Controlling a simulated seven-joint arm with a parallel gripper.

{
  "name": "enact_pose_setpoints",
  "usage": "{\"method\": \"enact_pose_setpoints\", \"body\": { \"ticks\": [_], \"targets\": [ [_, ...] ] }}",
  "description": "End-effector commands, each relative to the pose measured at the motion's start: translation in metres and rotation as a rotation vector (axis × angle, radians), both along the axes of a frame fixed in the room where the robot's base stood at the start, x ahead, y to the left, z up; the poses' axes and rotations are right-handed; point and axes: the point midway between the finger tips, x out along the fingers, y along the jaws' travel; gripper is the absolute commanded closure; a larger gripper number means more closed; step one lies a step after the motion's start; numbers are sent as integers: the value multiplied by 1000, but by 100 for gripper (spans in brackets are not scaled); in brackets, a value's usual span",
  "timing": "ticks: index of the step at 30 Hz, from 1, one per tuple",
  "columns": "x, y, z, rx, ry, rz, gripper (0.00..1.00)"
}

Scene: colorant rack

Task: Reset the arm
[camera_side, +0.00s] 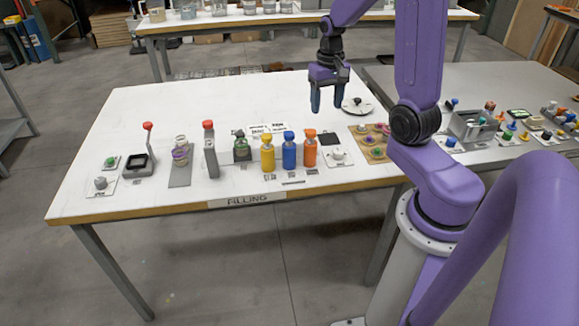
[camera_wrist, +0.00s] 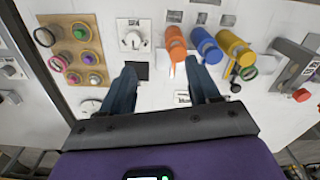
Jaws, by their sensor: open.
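My gripper (camera_side: 328,98) hangs above the white filling table (camera_side: 215,100), fingers pointing down. Its two dark blue fingers are apart and nothing is between them; in the wrist view my gripper (camera_wrist: 163,88) also shows open. A yellow bottle (camera_side: 267,153), a blue bottle (camera_side: 289,150) and an orange bottle (camera_side: 310,149) stand upright in a row near the table's front edge. In the wrist view the orange bottle (camera_wrist: 176,45), blue bottle (camera_wrist: 206,46) and yellow bottle (camera_wrist: 235,48) lie beyond the fingertips, apart from them.
Right of the bottles are a dial panel (camera_side: 338,154) and a tan board with coloured knobs (camera_side: 374,142). The table's back left is clear.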

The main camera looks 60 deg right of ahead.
Motion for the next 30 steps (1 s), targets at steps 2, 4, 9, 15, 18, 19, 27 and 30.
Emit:
{"method": "enact_pose_setpoints", "body": {
  "ticks": [2, 4, 9, 15, 18, 19, 27, 30],
  "targets": [
    [2, 22, 4, -1, -2, 100, 39],
    [2, 41, 7, -1, -3, 183, 39],
    [-5, 85, 14, -2, -7, 387, 39],
    [-25, 132, 21, -1, -12, 625, 39],
    [-39, 153, 25, -2, -13, 745, 39],
    [-44, 159, 26, -1, -13, 780, 39],
    [-94, 202, 33, 1, -18, 1103, 39],
    [-115, 214, 35, 3, -22, 1222, 39]
  ]
}}
